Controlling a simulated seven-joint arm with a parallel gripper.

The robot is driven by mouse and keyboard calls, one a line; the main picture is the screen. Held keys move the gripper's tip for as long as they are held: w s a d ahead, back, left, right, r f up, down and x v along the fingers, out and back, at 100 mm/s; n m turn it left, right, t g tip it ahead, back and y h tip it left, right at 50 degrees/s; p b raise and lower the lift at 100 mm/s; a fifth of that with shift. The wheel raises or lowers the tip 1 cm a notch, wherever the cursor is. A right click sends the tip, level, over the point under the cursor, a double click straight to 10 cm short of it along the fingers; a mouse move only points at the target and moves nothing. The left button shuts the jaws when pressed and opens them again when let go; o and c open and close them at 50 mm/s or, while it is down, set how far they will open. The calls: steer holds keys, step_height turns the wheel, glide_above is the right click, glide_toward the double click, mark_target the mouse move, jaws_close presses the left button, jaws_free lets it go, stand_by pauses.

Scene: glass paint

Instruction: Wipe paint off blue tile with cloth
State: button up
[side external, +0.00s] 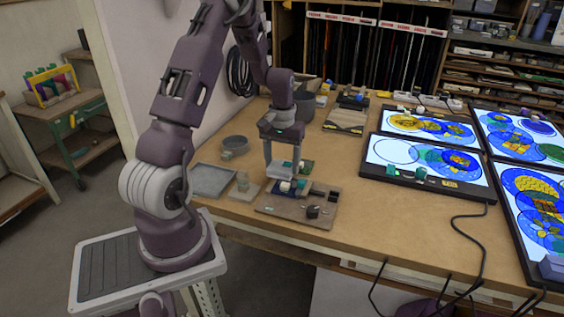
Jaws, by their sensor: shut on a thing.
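My gripper (283,168) points down over the near left part of the wooden bench. Its fingers are closed on a pale, folded-looking thing that appears to be the cloth (280,171). The cloth is low, close to the small items at the back of a brown board (270,209). A small dark blue piece (302,187) sits just below and right of the fingers; it may be the blue tile, but it is too small to be sure. Any paint on it cannot be made out. The fingers partly hide this area.
Lit panels with coloured glass designs (428,163) fill the right side. A dark cable (470,232) crosses the front right. The bench middle is clear.

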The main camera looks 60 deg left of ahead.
steer(key=shift+f, duration=0.2)
steer(key=shift+w+d, duration=0.1)
steer(key=shift+d, duration=0.05)
steer(key=shift+w+d, duration=0.45)
steer(key=shift+w, duration=0.05)
steer(key=shift+s+a+f, duration=0.1)
steer(key=shift+s+a, duration=0.4)
steer(key=shift+s, duration=0.1)
steer(key=shift+w+d, duration=0.45)
steer(key=shift+s+a, duration=0.4)
steer(key=shift+w+d, duration=0.4)
steer(key=shift+w, duration=0.1)
steer(key=shift+r, duration=2.6)
